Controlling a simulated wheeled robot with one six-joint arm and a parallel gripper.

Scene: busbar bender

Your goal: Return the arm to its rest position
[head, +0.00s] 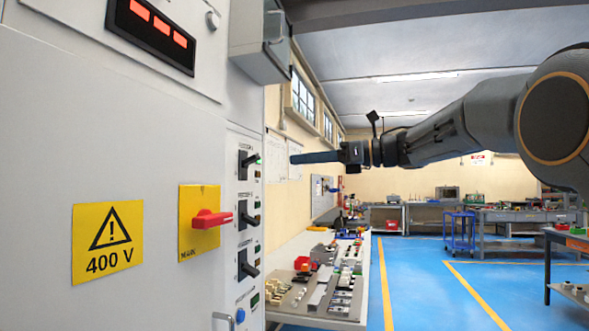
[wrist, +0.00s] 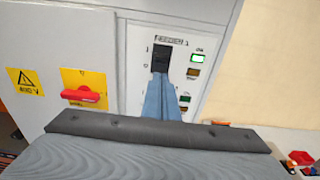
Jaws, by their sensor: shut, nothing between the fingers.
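My gripper (head: 295,158) is shut and empty, its long blue fingers pointing left at the cabinet's switch panel. In the head view the fingertips are level with the top black switch (head: 243,165), with a visible gap between them. In the wrist view the shut fingers (wrist: 160,82) overlap the lower part of the top switch (wrist: 160,58) and hide what lies below it. I cannot tell the depth of the gap from that view. My arm reaches in from the right, roughly level.
The grey cabinet (head: 140,140) fills the left, with a red rotary handle (head: 212,219) and a 400 V sign (head: 108,241). Two more black switches (head: 247,216) (head: 247,265) sit below the top one. A workbench (head: 372,262) with parts stands beyond. Blue floor (head: 430,290) is open at right.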

